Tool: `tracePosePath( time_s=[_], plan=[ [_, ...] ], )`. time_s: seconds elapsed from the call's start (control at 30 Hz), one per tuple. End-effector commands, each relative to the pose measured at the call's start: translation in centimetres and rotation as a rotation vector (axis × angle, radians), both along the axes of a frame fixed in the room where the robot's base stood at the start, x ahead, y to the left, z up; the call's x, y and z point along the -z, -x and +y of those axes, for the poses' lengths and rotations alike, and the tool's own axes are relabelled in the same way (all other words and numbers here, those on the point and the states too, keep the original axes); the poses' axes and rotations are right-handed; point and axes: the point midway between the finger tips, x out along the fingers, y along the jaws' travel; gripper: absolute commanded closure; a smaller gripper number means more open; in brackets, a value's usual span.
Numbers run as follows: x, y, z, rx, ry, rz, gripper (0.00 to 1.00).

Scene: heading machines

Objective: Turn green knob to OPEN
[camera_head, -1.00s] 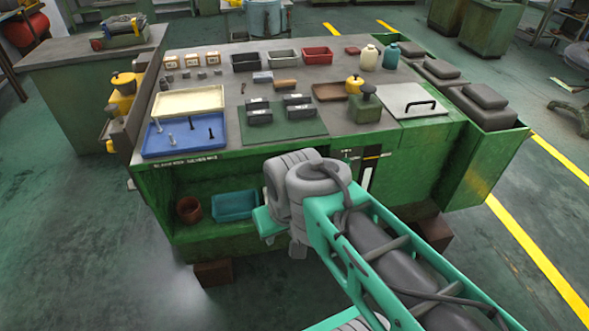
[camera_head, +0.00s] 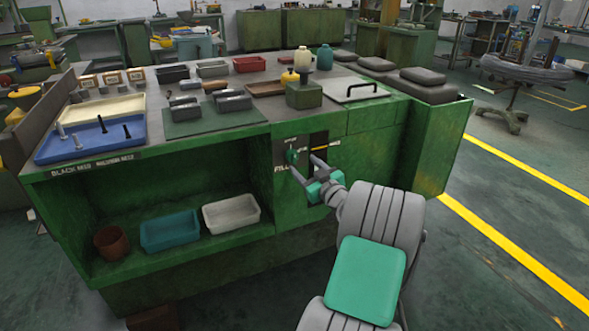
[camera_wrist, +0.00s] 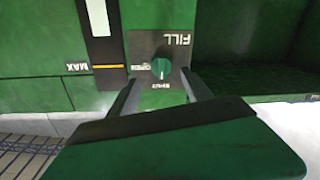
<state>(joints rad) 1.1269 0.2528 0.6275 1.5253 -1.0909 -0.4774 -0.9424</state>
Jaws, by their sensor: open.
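The green knob (camera_wrist: 160,68) sits on a small dark panel (camera_wrist: 145,45) marked FILL, which appears upside down in the wrist view. One label beside the knob seems to read OPEN and the one below it SHUT. The knob's pale mark appears to lie toward SHUT. In the head view the knob (camera_head: 291,156) is on the cabinet front. My gripper (camera_head: 303,163) is open in front of the panel, with its fingers pointing at it. In the wrist view its fingers (camera_wrist: 160,87) lie on either side below the knob. I cannot tell whether they touch anything.
A level gauge marked MAX (camera_wrist: 98,40) is beside the panel. The green cabinet's open shelf (camera_head: 115,262) holds a blue bin (camera_head: 170,231), a white bin (camera_head: 232,214) and a brown pot (camera_head: 111,243). The worktop above carries trays and several parts.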

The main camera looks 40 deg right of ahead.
Motion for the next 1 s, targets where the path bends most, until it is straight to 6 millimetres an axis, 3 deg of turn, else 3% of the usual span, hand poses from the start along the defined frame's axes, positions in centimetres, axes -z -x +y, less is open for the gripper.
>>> tracePosePath(
  time_s=[0.1,0.3,0.6,1.0],
  plan=[
    [0.0,-2.5,-0.3,-0.006,0.000,0.002,0.42],
    [0.0,-5.5,-1.0,-0.004,-0.001,0.003,0.42],
    [-0.1,-6.0,-1.2,-0.001,-0.003,0.003,0.42],
    [-0.1,-6.1,-1.2,-0.002,-0.002,0.004,0.74]
  ],
)
